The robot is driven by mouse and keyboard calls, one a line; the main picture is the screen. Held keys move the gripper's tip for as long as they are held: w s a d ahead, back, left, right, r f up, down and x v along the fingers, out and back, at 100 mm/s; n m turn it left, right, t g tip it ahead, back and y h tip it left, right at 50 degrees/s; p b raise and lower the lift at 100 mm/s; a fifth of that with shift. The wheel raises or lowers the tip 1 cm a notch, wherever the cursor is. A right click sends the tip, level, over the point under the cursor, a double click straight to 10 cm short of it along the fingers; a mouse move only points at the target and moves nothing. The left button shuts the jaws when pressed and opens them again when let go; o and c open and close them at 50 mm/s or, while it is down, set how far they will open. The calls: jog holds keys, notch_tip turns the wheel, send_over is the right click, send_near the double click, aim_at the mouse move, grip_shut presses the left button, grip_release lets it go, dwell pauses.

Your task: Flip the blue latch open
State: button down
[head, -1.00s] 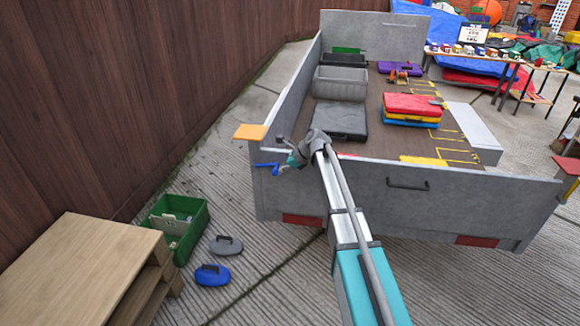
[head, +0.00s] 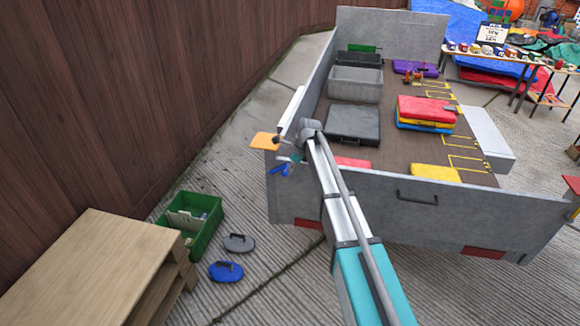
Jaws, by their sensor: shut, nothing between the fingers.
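The blue latch (head: 281,170) is on the near left corner of the grey truck bed (head: 345,192), below the orange plate (head: 265,141). It looks slanted, with one end lower toward the left. My gripper (head: 281,143) is at the end of my arm, just above the latch and beside the orange plate. It is shut with nothing between the fingers. The fingers are small and dark here, and I cannot tell whether they touch the latch. Part of the latch's mount is hidden near my wrist.
A green crate (head: 210,236), a grey float (head: 238,243) and a blue float (head: 225,271) lie on the ground at left. A wooden shelf (head: 85,255) stands nearer. A brown fence (head: 120,90) runs along the left. The paving below the latch is clear.

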jog(key=a+r+h+p, duration=0.2)
jog(key=r+h+p, duration=0.1)
jog(key=shift+w+a+g, duration=0.3)
jog(key=shift+a, duration=0.1)
jog(key=w+a+r+p, duration=0.1)
jog(key=a+r+p, duration=0.1)
jog(key=a, duration=0.5)
jog(key=shift+w+a+r+h, duration=0.15)
jog(key=shift+h, duration=0.25)
